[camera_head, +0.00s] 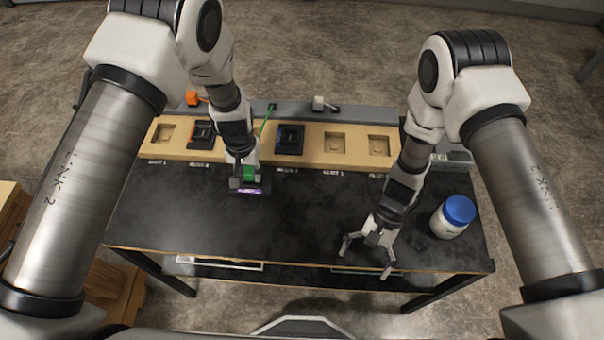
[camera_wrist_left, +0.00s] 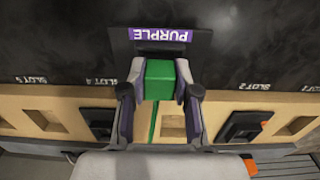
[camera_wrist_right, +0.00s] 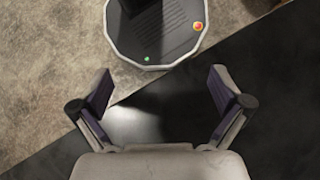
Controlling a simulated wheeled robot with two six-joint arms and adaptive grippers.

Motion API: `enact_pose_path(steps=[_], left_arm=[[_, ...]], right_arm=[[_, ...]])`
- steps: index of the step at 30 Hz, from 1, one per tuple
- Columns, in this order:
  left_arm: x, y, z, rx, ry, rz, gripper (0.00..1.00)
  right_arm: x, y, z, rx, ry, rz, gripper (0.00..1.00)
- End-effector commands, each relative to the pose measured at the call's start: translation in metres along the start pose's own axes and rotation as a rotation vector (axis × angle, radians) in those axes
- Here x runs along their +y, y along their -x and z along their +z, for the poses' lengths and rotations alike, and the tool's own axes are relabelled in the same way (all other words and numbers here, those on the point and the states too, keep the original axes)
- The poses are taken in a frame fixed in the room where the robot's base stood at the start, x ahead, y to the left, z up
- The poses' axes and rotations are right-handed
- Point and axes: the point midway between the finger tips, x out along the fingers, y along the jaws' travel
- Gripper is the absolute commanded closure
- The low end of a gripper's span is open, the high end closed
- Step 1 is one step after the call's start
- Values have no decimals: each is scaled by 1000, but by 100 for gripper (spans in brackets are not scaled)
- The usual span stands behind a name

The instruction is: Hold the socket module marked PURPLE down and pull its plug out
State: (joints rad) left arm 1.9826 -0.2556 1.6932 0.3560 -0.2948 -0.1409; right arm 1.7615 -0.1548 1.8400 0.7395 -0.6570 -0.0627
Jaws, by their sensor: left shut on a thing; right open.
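The socket module marked PURPLE (camera_head: 262,189) is a dark block with a purple label, in front of the wooden rack and over the black tabletop. Its label reads clearly in the left wrist view (camera_wrist_left: 163,35). I cannot tell whether it rests on the table. My left gripper (camera_head: 248,180) is shut on the green plug (camera_wrist_left: 159,80), which is at the module; the seam between plug and module is not clear. A green cable (camera_head: 266,121) runs back from the plug. My right gripper (camera_head: 367,262) is open and empty near the table's front edge, right of the module.
The wooden rack (camera_head: 225,155) holds dark modules at left (camera_head: 201,134) and middle (camera_head: 290,138), with several empty slots. Behind it are an orange plug (camera_head: 193,97) and a white plug (camera_head: 318,102). A blue-capped bottle (camera_head: 455,215) stands at right. The table's middle is clear.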

Motion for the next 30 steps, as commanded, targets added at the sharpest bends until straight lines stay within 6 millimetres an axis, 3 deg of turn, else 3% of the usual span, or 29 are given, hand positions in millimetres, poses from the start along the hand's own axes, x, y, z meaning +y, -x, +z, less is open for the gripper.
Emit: enact_pose_path(steps=[3, 6, 10, 13, 17, 23, 30], left_arm=[[0, -1, 0, 0, 0, 0, 100], [0, -1, 0, 0, 0, 0, 100], [0, -1, 0, 1, 0, 0, 100], [0, -1, 0, 1, 0, 0, 100], [0, -1, 0, 0, 0, 0, 100], [0, -1, 0, 0, 0, 0, 100], [0, -1, 0, 0, 0, 0, 100]], right_arm=[[-79, 12, -9, -111, -266, -269, 0], [-143, 37, -18, -225, -431, -499, 0], [-200, 75, -30, -358, -551, -734, 0], [-223, 95, -35, -424, -592, -840, 0], [-236, 103, -37, -455, -609, -888, 0], [-261, 85, -33, -454, -608, -887, 0], [-306, 54, -26, -453, -608, -887, 0]])
